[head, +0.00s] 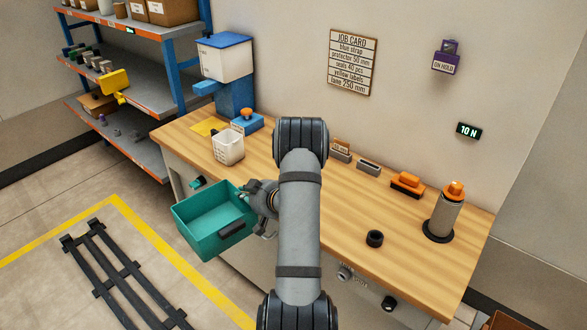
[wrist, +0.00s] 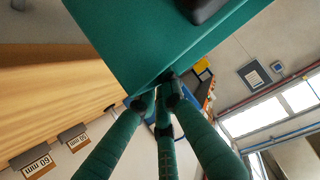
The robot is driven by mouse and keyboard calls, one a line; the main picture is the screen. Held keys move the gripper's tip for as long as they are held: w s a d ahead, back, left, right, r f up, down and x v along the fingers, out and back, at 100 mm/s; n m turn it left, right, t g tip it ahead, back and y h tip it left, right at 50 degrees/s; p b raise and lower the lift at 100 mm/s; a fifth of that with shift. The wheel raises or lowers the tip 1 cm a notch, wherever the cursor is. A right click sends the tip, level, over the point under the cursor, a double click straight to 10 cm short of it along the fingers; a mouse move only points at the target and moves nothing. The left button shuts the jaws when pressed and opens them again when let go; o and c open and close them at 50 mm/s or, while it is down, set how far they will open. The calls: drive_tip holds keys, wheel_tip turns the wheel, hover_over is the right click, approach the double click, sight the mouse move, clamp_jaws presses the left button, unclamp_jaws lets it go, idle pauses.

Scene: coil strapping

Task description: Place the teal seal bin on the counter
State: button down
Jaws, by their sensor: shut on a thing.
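The teal seal bin (head: 212,220) is an open box with a dark handle or label plate on its near side. My gripper (head: 250,194) is shut on the bin's right wall, and the bin hangs in front of the counter's left front edge. In the wrist view the bin (wrist: 150,40) fills the upper middle, with the gripper fingertips (wrist: 163,88) against its edge. The wooden counter (head: 325,225) lies to the right of and behind the bin. My arm hides part of the counter's middle.
A white basket (head: 228,147) and a blue box with an orange knob (head: 247,121) stand on the counter's left end. A dark ring (head: 374,239), an orange-topped cylinder (head: 445,212) and an orange tool (head: 407,184) are on the right. Bare wood lies between them.

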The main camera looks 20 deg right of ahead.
drive_tip(key=d+r+m+h, duration=0.8)
drive_tip(key=d+r, duration=0.1)
drive_tip(key=r, duration=0.1)
drive_tip(key=s+d+r+m+g+h+p, duration=0.1)
drive_tip(key=s+d+r+m+g+h, duration=0.15)
drive_tip(key=s+m+g+h, duration=0.5)
drive_tip(key=w+d+f+t+p, duration=0.1)
drive_tip(key=w+d+f+p, duration=0.2)
drive_tip(key=d+f, duration=0.5)
wheel_tip(320, 180, down, 3)
drive_tip(key=shift+w+d+f+m+y+p, duration=0.2)
drive_tip(key=shift+w+d+m+y+p, duration=0.2)
drive_tip(key=shift+w, duration=0.4)
drive_tip(key=shift+f, duration=0.1)
